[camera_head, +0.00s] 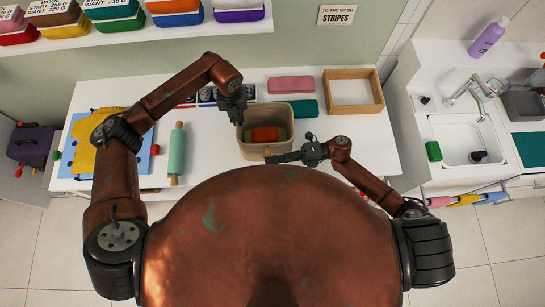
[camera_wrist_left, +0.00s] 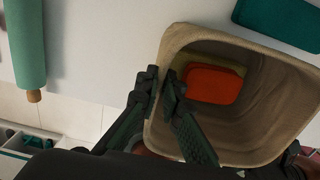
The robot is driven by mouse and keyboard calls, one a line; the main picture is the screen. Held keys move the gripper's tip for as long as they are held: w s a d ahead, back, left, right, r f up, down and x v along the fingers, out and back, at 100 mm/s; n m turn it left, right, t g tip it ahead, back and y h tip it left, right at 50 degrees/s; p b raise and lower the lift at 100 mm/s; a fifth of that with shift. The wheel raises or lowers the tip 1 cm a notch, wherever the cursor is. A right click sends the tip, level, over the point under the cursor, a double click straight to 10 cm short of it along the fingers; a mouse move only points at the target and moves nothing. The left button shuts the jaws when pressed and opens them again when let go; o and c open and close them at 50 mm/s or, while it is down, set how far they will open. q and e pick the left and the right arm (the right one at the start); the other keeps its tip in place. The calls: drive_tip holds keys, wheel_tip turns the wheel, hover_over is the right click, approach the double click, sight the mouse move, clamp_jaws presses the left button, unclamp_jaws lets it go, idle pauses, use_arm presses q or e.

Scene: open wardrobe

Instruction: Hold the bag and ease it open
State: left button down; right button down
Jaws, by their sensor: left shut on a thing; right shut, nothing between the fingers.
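The bag (camera_head: 245,147) is a tan, open-topped soft container standing on the white table. Inside it lie a red-orange item (camera_head: 265,134) and an olive one partly under it. My left gripper (camera_head: 238,121) is at the bag's back-left rim, fingers pointing down. In the left wrist view its fingers (camera_wrist_left: 162,88) are shut on the bag's rim (camera_wrist_left: 157,105), one on each side. The bag's mouth is wide there. My right gripper (camera_head: 272,159) is shut and empty, level at the bag's front rim, its tips by the front wall. Whether it touches the bag I cannot tell.
A teal rolling pin (camera_head: 177,150) lies left of the bag. A teal block (camera_head: 303,108) and a pink block (camera_head: 290,85) lie behind it, with a wooden tray (camera_head: 378,92) farther right. Bare table lies right of my right gripper. A sink (camera_head: 462,138) stands at right.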

use_arm(q)
drive_tip(key=shift+s+d, duration=0.2)
drive_tip(key=shift+s, duration=0.05)
use_arm(e)
drive_tip(key=shift+w, duration=0.2)
drive_tip(key=s, duration=0.5)
use_arm(q)
drive_tip(key=shift+w+a, duration=0.1)
drive_tip(key=shift+w, duration=0.05)
use_arm(e)
drive_tip(key=w+d, duration=0.2)
drive_tip(key=d, duration=0.7)
use_arm(q)
drive_tip(key=c, duration=2)
unclamp_jaws()
drive_tip(key=shift+o, duration=0.6)
drive_tip(key=o, duration=0.3)
drive_tip(key=shift+o, duration=0.2)
drive_tip(key=shift+r, duration=0.1)
